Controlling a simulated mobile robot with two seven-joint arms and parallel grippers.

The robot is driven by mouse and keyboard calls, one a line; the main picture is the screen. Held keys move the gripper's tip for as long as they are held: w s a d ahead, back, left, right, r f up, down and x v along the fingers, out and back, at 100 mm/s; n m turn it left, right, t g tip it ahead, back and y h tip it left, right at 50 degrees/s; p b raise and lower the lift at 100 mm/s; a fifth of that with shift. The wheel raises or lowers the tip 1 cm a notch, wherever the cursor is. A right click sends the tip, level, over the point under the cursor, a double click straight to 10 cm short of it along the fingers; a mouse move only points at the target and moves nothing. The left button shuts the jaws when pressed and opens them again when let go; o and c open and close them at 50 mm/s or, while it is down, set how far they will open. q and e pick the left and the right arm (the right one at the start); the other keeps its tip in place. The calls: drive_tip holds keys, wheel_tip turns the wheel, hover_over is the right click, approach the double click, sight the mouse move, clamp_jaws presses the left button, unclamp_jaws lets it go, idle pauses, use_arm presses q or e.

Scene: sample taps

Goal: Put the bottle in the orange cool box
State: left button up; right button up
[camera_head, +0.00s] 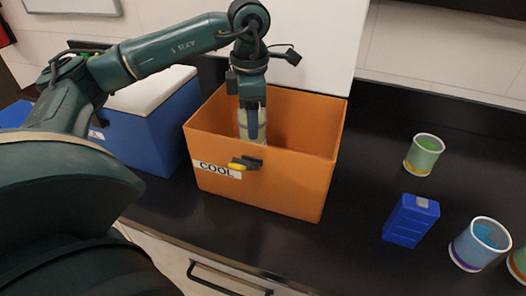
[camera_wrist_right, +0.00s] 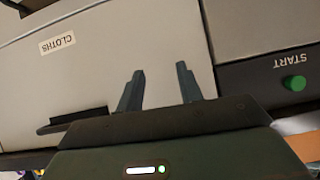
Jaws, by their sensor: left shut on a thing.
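The open orange cool box (camera_head: 262,190), with a "COOL" label on its front, stands on the dark worktop. My left gripper (camera_head: 252,122) points down inside the box and is shut on the bottle (camera_head: 241,124). The bottle is pale and looks upright. Its lower part is hidden behind the box's front wall, so I cannot tell whether it touches the box floor. In the right wrist view my right gripper (camera_wrist_right: 159,88) is open and empty, its two fingers apart.
A blue box with a white lid (camera_head: 150,120) stands left of the orange one. A blue block (camera_head: 410,221), a green cup (camera_head: 423,154) and a blue cup (camera_head: 480,243) stand to the right. The right wrist view shows a "CLOTHS" front (camera_wrist_right: 75,75) and a green start button (camera_wrist_right: 294,83).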

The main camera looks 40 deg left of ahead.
sight(252, 141)
use_arm(q)
wheel_tip(252, 141, down, 2)
drive_tip(key=shift+s+f, duration=0.15)
drive_tip(key=shift+f, duration=0.05)
wheel_tip(252, 141, down, 4)
drive_tip(key=shift+f, duration=0.1)
use_arm(e)
drive_tip(key=shift+s+d+f, duration=0.1)
use_arm(q)
drive_tip(key=shift+f, duration=0.1)
use_arm(e)
drive_tip(key=shift+f, duration=0.1)
use_arm(q)
drive_tip(key=o, duration=0.7)
drive_tip(key=shift+f, duration=0.1)
drive_tip(key=shift+c, duration=0.2)
drive_tip(key=o, duration=0.5)
drive_tip(key=shift+c, duration=0.2)
use_arm(e)
drive_tip(key=shift+r, duration=0.35)
